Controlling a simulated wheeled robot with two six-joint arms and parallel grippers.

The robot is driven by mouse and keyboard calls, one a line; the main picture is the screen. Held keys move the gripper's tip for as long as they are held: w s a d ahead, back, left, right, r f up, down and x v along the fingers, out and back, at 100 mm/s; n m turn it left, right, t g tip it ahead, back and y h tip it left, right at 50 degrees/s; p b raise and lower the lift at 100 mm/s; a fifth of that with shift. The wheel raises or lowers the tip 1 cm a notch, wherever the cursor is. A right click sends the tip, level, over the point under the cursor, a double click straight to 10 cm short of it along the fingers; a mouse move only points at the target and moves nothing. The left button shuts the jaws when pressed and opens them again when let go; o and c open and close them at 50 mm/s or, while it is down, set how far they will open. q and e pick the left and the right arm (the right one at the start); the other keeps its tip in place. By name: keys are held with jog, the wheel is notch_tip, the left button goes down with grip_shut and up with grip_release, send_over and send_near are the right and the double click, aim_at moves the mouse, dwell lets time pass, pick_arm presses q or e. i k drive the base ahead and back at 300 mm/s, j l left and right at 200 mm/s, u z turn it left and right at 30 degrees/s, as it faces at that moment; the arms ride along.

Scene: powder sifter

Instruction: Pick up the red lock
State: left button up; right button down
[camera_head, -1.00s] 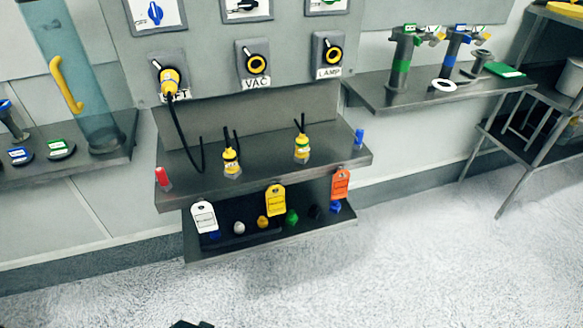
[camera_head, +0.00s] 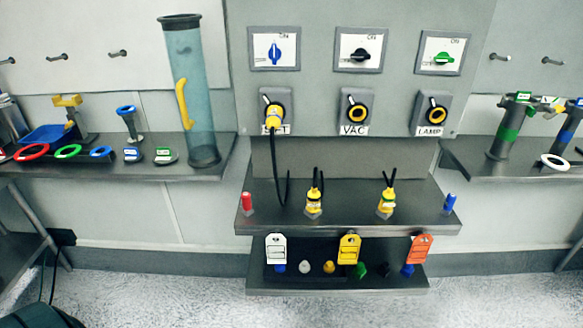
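A small red piece (camera_head: 247,201) with a grey base stands upright at the left end of the upper shelf (camera_head: 345,222) under the panel. It is too small to tell whether it is a lock. No other red lock shows clearly among the small coloured pieces on the lower shelf. Neither of my grippers is in view.
The lower shelf (camera_head: 338,288) holds several small coloured pieces and white (camera_head: 276,248), yellow (camera_head: 348,248) and orange (camera_head: 419,248) tags. Yellow plugs (camera_head: 314,201) stand on the upper shelf. A tall blue-tinted tube (camera_head: 190,95) stands left. A dark rounded object (camera_head: 40,315) is at the bottom left.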

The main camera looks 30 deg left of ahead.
aim_at(246, 199)
jog(key=u, duration=1.25)
